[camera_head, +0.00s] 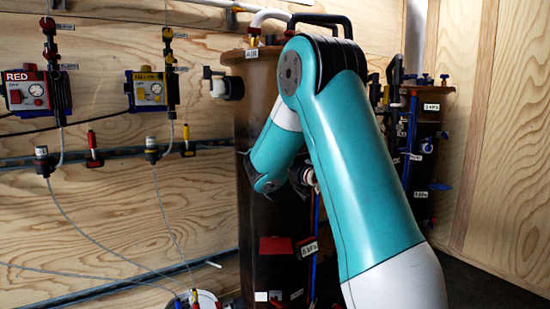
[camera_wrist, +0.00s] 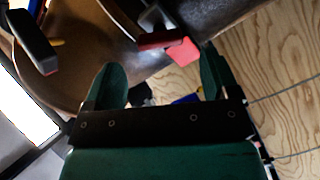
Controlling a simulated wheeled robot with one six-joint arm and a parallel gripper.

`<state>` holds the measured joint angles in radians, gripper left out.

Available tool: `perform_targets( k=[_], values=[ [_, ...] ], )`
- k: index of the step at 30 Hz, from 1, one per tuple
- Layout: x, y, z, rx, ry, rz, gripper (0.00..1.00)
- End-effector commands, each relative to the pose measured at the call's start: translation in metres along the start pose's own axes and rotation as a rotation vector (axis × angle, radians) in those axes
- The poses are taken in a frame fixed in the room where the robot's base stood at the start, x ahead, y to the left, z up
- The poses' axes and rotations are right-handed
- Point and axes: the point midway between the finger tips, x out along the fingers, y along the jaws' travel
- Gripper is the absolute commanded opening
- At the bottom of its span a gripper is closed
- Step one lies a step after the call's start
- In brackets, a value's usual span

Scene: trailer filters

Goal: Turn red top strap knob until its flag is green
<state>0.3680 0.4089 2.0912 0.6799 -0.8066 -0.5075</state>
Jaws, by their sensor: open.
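My gripper (camera_wrist: 158,80) shows in the wrist view with its two green fingers spread and nothing between them. Beyond the fingertips is a red flag-like piece (camera_wrist: 182,52) beside a brown rounded tank surface (camera_wrist: 110,65). A grey-white fitting shows above the red piece. I cannot tell whether this is the top strap knob's flag. In the head view, the brown tank (camera_head: 253,130) labelled AIR stands upright, with a black and white knob (camera_head: 231,88) at its upper left. A red piece (camera_head: 275,246) sits low on its front. My arm covers much of the tank, and the fingers are hidden there.
A red-labelled regulator (camera_head: 35,92) and a yellow-labelled one (camera_head: 150,92) hang on the plywood wall at left, with thin hoses below. A second dark tank (camera_head: 425,150) with several fittings stands behind my arm at right. A dark elongated part (camera_wrist: 32,42) is near the left finger.

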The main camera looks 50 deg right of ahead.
Motion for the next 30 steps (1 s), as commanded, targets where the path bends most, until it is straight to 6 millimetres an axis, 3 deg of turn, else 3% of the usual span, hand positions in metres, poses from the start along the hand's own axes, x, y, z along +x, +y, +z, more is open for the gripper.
perform_targets(
  k=[3,9,20,27,30],
  values=[
    [0.023,0.000,0.001,0.001,-0.001,0.002,0.81],
    [0.046,0.000,0.000,0.000,-0.001,0.000,0.81],
    [0.052,-0.001,0.000,0.000,0.000,-0.001,0.81],
    [0.052,-0.001,0.000,0.000,0.000,-0.001,0.31],
    [0.052,-0.001,0.000,0.001,0.000,-0.001,0.32]
  ],
)
